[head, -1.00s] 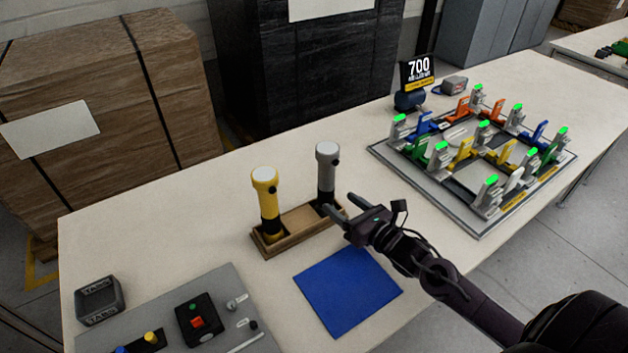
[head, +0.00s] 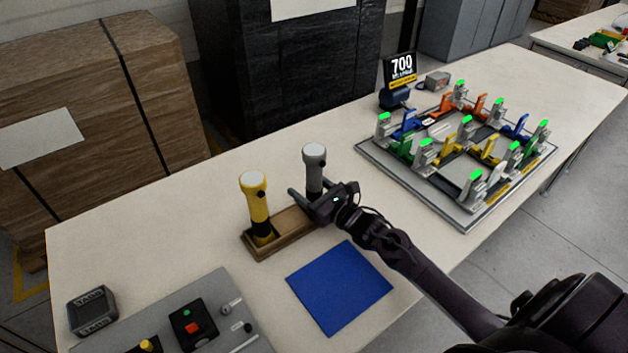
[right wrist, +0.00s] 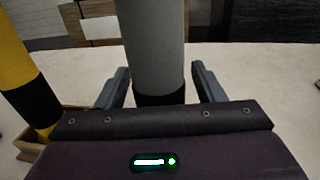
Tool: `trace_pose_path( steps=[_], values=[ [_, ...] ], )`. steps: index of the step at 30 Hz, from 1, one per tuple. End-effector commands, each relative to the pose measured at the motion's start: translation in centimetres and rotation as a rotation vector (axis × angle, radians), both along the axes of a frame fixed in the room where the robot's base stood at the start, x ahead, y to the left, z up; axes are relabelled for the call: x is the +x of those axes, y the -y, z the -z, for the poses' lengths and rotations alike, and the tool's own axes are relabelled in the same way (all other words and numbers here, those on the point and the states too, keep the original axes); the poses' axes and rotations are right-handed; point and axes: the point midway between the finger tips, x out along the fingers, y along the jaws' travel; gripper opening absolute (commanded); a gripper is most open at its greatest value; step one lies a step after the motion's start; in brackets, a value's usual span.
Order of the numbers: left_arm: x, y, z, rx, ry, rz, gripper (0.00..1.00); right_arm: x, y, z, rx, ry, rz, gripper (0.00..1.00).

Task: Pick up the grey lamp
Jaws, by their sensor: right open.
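The grey lamp (head: 314,166) stands upright in the right part of a wooden holder (head: 291,219). My right gripper (head: 312,191) is open, with a finger on each side of the lamp's lower body. In the right wrist view the lamp (right wrist: 152,45) rises between the two open fingers (right wrist: 160,88), with a visible gap on each side. The lamp's black lower part is partly hidden by my gripper. A yellow and black lamp (head: 256,200) stands upright in the left part of the holder. My left gripper is not in view.
A blue mat (head: 339,288) lies in front of the holder. A grey panel with buttons (head: 215,300) and a dark bin (head: 93,310) are at the front left. A board with colourful clamps (head: 460,215) is to the right. The table left of the holder is clear.

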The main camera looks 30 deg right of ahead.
Motion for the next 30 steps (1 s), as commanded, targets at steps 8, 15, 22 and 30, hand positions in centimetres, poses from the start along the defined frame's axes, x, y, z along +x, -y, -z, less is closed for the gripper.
trace_pose_path(
  steps=[8, 15, 22, 30],
  values=[
    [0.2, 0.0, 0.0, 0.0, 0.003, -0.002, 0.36, 0.0, 0.0, 0.0, 0.0, -0.001, 0.0, 0.45],
    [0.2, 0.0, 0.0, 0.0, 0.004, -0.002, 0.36, -0.1, 0.0, 0.0, 0.0, -0.001, 0.0, 0.14],
    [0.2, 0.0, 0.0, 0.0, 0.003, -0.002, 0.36, 0.0, 0.0, -0.1, 0.001, 0.002, 0.0, 0.08],
    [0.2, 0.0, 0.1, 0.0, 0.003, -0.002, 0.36, 0.0, 0.1, -1.5, -0.003, 0.004, -0.001, 0.08]
  ],
)
